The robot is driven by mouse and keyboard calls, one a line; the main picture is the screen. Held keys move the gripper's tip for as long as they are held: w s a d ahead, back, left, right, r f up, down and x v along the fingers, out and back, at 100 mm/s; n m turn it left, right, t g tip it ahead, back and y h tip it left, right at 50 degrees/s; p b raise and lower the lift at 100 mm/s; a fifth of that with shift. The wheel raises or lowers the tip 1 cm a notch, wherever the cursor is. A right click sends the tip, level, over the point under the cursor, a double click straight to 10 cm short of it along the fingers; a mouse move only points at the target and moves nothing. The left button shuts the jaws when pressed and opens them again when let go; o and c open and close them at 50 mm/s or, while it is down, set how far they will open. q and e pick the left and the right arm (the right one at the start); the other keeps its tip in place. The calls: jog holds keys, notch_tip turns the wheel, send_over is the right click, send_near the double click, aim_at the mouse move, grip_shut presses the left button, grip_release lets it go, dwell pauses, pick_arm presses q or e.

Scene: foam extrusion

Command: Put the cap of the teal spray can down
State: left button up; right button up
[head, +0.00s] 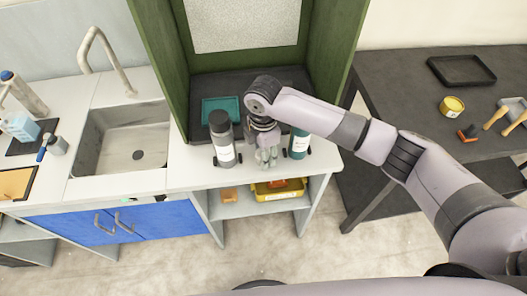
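The teal spray can (299,143) stands upright near the front edge of the white counter, with a white label on its side. My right forearm crosses in front of its top, so I cannot see whether a cap is on it. My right gripper (266,156) points down over the counter, left of the teal can and right of a grey bottle. Its fingers are small and grey, and I cannot tell whether they are apart or hold the cap. No separate cap shows clearly. My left gripper is out of view.
The grey bottle (223,140) with a dark top stands close to my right gripper. A teal tray (221,105) lies behind it in the green cabinet (161,60). A sink (125,140) is at left. A dark table (400,95) at right holds a yellow tin (452,106).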

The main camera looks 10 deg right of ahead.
jog(key=o, duration=0.5)
jog(key=shift+c, duration=0.2)
notch_tip(320, 180, up, 12)
jog(key=b, duration=0.2)
jog(key=shift+r, duration=0.15)
dwell(0.3)
